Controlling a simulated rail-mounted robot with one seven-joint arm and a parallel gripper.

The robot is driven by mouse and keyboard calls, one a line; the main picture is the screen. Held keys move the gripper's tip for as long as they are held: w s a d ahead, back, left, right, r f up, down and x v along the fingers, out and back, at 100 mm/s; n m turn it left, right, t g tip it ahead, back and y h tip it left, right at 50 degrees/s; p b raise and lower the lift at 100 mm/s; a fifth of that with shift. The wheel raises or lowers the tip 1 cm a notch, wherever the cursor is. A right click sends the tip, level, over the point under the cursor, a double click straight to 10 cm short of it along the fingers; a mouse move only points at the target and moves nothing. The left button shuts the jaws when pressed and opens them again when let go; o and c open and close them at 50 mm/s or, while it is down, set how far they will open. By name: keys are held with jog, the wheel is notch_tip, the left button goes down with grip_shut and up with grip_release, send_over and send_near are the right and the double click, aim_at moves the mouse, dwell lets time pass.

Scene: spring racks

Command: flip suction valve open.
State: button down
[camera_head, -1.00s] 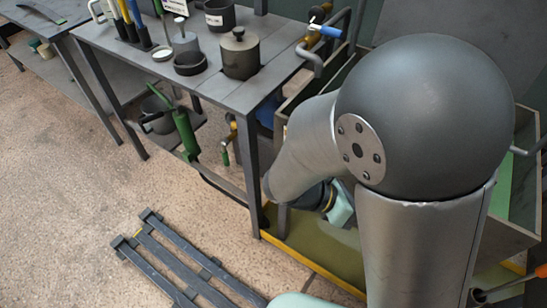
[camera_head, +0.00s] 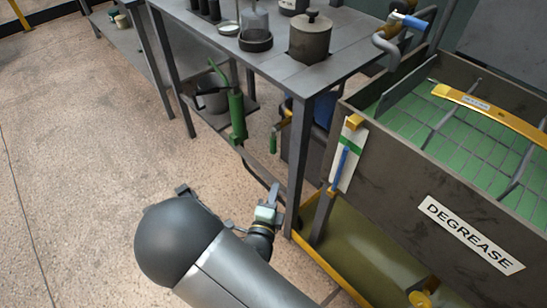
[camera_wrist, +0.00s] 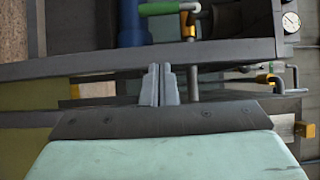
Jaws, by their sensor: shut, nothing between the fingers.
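A valve with a green handle (camera_head: 274,141) and brass-yellow body (camera_head: 285,121) is under the bench, behind its front leg. In the wrist view, a green handle (camera_wrist: 160,8) and yellow fitting (camera_wrist: 187,20) on a vertical pipe show at the top edge. Another valve with a blue handle (camera_head: 408,20) sits on pipework above the tank; I cannot tell from labels which is the suction valve. My gripper (camera_head: 274,190) is low beside the bench leg, below the green-handled valve and apart from it. In the wrist view my gripper (camera_wrist: 160,68) is shut and empty.
The bench leg (camera_head: 298,165) stands close to my gripper, and a dark bar (camera_wrist: 235,52) crosses the wrist view beyond the fingers. The DEGREASE tank (camera_head: 400,185) is to the right. A green pump (camera_head: 237,115) hangs at the lower shelf. Floor at left is open.

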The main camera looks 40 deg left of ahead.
dwell(0.3)
jog(key=b, duration=0.2)
send_near(273, 142)
jog(key=w+d+f, duration=0.3)
jog(key=w, duration=0.2)
jog(key=shift+w+a+r, duration=0.1)
jog(key=shift+w+a, duration=0.25)
jog(key=shift+a, duration=0.35)
jog(key=shift+w+a+r, duration=0.1)
jog(key=shift+w+a, duration=0.25)
jog(key=shift+a, duration=0.35)
jog(key=shift+w+a, duration=0.35)
jog(key=shift+a, duration=0.3)
